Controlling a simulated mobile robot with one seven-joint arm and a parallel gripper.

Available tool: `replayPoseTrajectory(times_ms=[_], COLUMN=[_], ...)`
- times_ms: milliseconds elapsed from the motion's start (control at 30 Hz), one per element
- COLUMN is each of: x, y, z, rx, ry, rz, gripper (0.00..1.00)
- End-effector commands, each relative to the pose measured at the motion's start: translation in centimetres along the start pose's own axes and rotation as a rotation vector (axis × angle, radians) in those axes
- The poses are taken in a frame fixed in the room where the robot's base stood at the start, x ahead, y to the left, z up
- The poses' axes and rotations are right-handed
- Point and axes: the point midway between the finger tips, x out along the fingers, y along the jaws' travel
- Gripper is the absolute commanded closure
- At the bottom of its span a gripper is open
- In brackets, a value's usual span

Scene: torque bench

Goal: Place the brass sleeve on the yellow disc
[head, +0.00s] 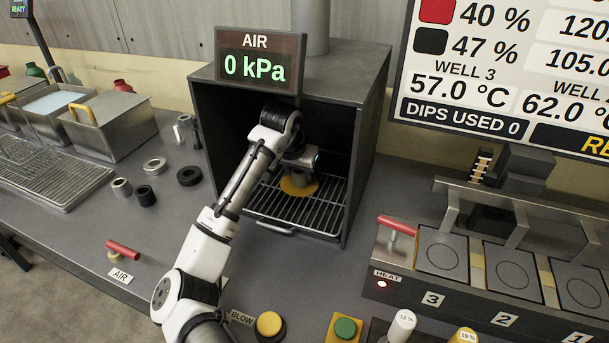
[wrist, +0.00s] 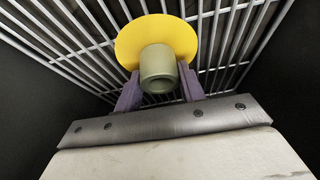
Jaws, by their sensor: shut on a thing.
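The brass sleeve (wrist: 158,68) looks like a short, dull olive-coloured hollow cylinder in the wrist view. My gripper (wrist: 160,84) is shut on it, with a purple finger on either side. The yellow disc (wrist: 172,28) lies on the wire rack directly behind the sleeve in that view. I cannot tell whether the sleeve touches the disc. In the head view my arm reaches into the dark open chamber, and the yellow disc (head: 292,188) shows partly below my gripper. The sleeve and fingertips cannot be made out there.
The chamber (head: 368,85) has walls close around my arm, and an AIR sign (head: 258,62) reading 0 kPa hangs at its top front. The wire rack (head: 320,212) forms its floor. Several rings and sleeves stand on the bench to the left; a heater block (head: 440,250) stands right.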

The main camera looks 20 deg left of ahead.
Motion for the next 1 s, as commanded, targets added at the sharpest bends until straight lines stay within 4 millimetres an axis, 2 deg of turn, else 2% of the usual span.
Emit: replayPoseTrajectory(times_ms=[367, 400, 533, 800, 1000], x=[0.22, 0.21, 0.2, 0.16, -0.7], y=[0.01, 0.01, 0.0, -0.02, 0.18], z=[0.13, 0.13, 0.13, 0.11, -0.66], rx=[0.0, 0.0, 0.0, 0.0, 0.001], ry=[0.002, 0.001, 0.0, 0.001, 0.001], rz=[0.001, 0.001, 0.001, 0.0, 0.002], gripper=[0.93, 0.57, 0.4, 0.39, 0.39])
